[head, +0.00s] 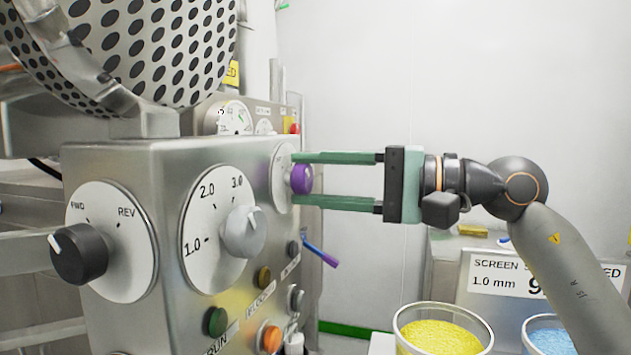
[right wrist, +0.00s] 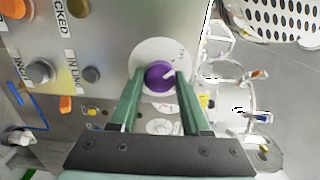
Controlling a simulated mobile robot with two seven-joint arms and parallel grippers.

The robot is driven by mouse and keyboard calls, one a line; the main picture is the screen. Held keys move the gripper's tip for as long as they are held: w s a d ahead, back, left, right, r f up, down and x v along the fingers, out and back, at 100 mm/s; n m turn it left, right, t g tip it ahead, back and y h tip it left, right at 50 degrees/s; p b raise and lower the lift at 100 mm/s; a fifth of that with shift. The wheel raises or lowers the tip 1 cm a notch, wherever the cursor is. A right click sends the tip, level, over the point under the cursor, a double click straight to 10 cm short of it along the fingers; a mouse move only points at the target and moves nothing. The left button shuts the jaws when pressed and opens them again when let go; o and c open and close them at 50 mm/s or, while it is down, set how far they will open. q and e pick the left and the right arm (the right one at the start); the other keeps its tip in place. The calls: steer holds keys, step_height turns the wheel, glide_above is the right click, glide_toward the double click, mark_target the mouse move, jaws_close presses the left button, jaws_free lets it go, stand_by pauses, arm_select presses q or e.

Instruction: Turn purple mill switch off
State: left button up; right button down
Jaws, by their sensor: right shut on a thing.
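The purple mill switch (head: 302,178) is a round knob on a white dial plate (head: 279,178) on the steel control panel. It also shows in the right wrist view (right wrist: 158,76), with a pale pointer mark toward its right side. My right gripper (head: 297,178) reaches in from the right with its two green fingers above and below the knob. In the right wrist view the fingertips (right wrist: 158,78) lie on either side of the knob, shut on it. The dial's lettering is too small to read. My left gripper is not in view.
The panel also carries a black FWD/REV knob (head: 78,254), a grey speed knob (head: 243,232), a green button (head: 215,321) and an orange button (head: 270,339). A perforated drum (head: 135,50) is above. Tubs of yellow (head: 440,338) and blue (head: 552,336) granules stand lower right.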

stand_by(0.4)
steer(key=shift+c, duration=1.8)
jaws_free()
steer(key=shift+d, duration=0.15)
steer(key=b+v, duration=0.1)
steer(key=v, duration=1.1)
steer(key=shift+s+d, duration=0.1)
steer(key=shift+s, duration=0.1)
